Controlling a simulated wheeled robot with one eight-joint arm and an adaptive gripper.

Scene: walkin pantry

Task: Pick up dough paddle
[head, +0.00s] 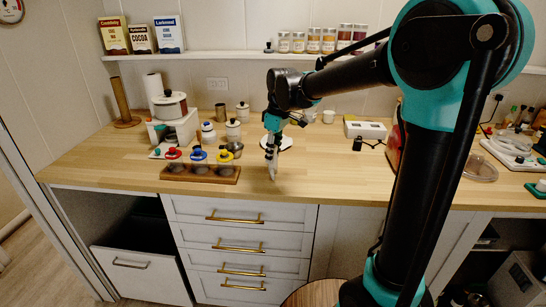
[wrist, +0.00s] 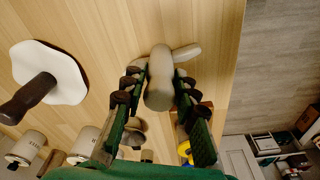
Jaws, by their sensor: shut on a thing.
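My gripper (head: 271,148) is over the front middle of the wooden counter, pointing down. In the wrist view its two green fingers with dark pads (wrist: 158,88) are closed around a pale grey, rounded thing that I take for the dough paddle (wrist: 159,76). A narrower pale piece of it sticks out to the right beyond the fingertips. In the head view the dough paddle (head: 273,169) hangs below the fingers, its lower end close to the counter top. I cannot tell whether it touches the wood.
A white disc with a dark handle (wrist: 48,75) lies beside my gripper. A wooden rack (head: 200,173) with red, blue and yellow knobbed pieces stands to the left. Canisters and a white appliance are behind. The counter's front edge (head: 290,200) is close; drawers are below.

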